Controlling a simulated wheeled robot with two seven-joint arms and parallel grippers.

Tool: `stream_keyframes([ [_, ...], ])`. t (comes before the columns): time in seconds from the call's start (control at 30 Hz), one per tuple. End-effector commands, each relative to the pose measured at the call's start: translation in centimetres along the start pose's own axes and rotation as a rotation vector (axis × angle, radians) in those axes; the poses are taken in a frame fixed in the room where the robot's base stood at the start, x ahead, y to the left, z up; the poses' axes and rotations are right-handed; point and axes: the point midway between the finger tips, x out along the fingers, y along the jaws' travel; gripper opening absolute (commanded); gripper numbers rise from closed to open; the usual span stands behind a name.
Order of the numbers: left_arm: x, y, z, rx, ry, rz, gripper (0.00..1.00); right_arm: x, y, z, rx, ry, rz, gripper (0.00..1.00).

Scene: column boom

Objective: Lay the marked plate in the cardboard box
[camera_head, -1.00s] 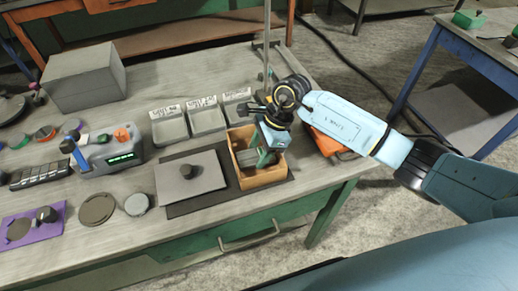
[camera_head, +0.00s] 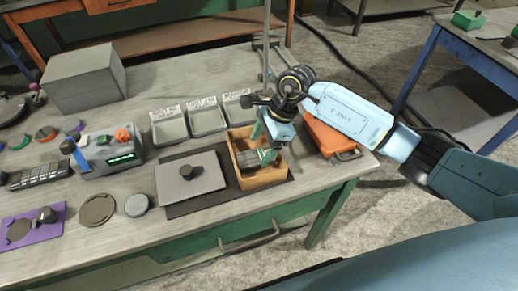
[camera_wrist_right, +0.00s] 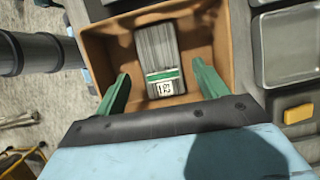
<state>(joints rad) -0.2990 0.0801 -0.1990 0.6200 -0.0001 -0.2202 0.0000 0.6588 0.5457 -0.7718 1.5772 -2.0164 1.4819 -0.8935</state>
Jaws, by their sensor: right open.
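The cardboard box (camera_head: 262,179) is an open brown box near the table's right front corner; it also shows in the right wrist view (camera_wrist_right: 97,47). The marked plate (camera_wrist_right: 158,52) is a small grey ribbed piece with a green band and a white label, lying on the box floor. In the head view the plate (camera_head: 246,158) is partly hidden by my gripper. My right gripper (camera_head: 266,150) is over the box with its green fingers apart; in the wrist view the open gripper (camera_wrist_right: 161,76) has the label end between its fingertips, with clear gaps. My left gripper is out of view.
A grey plate with a black knob (camera_head: 205,181) lies left of the box. Labelled grey trays (camera_head: 207,119) stand behind it. An orange case (camera_head: 331,137) lies to the right, under my forearm.

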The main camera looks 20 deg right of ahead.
Motion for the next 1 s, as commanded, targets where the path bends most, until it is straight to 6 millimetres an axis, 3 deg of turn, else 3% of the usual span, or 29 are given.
stream_keyframes([
  [0.2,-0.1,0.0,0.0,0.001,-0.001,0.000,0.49,-5.2,-0.1,0.0,-0.002,0.001,-0.005,0.72],
  [0.4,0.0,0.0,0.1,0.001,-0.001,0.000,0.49,-8.4,-0.1,0.0,-0.001,0.001,-0.002,0.72],
  [0.6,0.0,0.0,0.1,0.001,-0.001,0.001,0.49,-9.6,0.0,0.0,0.000,0.001,0.000,0.72],
  [1.0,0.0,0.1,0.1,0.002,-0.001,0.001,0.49,-9.6,0.0,0.0,0.000,0.000,0.000,0.72],
])
